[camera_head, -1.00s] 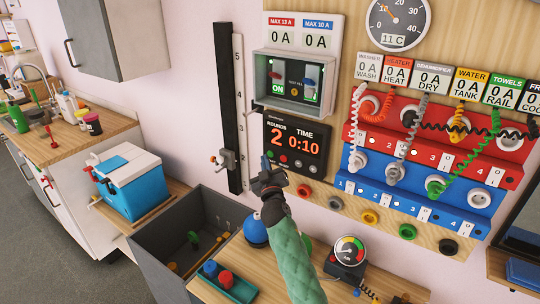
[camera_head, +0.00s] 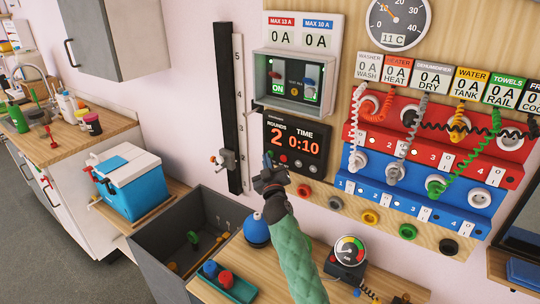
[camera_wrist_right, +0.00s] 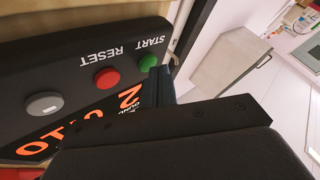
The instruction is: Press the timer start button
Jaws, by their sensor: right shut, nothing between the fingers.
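The black timer (camera_head: 318,160) hangs on the wall, with orange digits reading rounds 2, time 0:10. In the right wrist view it appears upside down, with a green START button (camera_wrist_right: 148,62), a red RESET button (camera_wrist_right: 107,77) and a grey button (camera_wrist_right: 43,104). My right gripper (camera_head: 267,160) is shut and empty at the timer's lower left corner. In the right wrist view its fingertips (camera_wrist_right: 161,72) are right beside the green button; I cannot tell whether they touch it. In the head view the gripper hides the green button. My left gripper is not in view.
A breaker box (camera_head: 292,80) sits above the timer, and a slider rail (camera_head: 232,110) to its left. Coloured knobs (camera_head: 370,216) run below right. Red and blue socket strips (camera_head: 470,190) with cords are at right. A grey bin (camera_head: 160,250) and a gauge (camera_head: 349,250) lie below.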

